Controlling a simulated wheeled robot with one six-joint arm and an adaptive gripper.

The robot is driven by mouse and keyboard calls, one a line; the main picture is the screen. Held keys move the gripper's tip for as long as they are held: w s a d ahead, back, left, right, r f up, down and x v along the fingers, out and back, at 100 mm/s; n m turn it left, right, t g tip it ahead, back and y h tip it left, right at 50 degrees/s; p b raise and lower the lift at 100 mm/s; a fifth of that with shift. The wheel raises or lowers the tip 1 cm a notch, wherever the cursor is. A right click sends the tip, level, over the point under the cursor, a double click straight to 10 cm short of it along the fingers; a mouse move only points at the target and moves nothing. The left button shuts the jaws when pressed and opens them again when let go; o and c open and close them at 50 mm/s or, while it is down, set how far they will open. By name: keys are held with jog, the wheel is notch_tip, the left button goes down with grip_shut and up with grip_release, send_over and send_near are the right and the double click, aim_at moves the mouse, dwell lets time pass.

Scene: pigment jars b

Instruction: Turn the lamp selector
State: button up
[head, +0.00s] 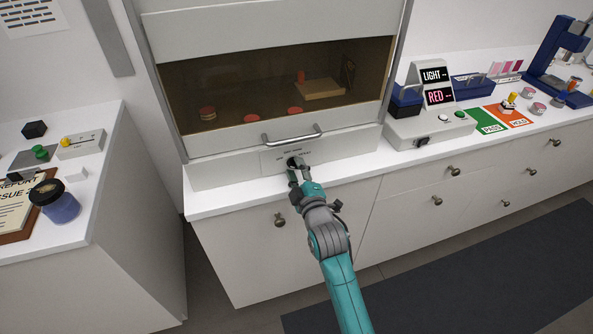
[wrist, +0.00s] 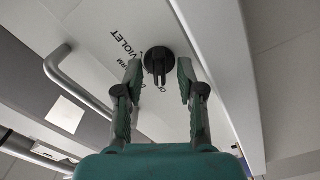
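The lamp selector is a round black knob with a raised grip bar, on the pale panel under the cabinet window; it shows in the head view (head: 293,161) and in the wrist view (wrist: 154,53). Lettering lies around it in the wrist view; "VIOLET" is readable, other words are partly hidden. My gripper (head: 298,174) is at the panel in front of the knob. In the wrist view my gripper (wrist: 159,70) is open, one finger on each side of the knob, with visible gaps. Whether the fingertips overlap the bar in depth I cannot tell.
A metal handle (head: 292,137) sits just above the knob. Behind the window (head: 240,90) are red-topped jars and a tan board. On the right counter stand a LIGHT/RED sign (head: 435,85) and green and orange mats. A blue jar (head: 60,206) stands on the left counter.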

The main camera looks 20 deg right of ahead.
jog(key=shift+c, duration=0.2)
grip_shut()
jog(key=m, duration=0.3)
jog(key=shift+m, duration=0.4)
jog(key=m, duration=0.4)
jog(key=shift+m, duration=0.3)
jog(key=m, duration=0.3)
jog(key=shift+m, duration=2.1)
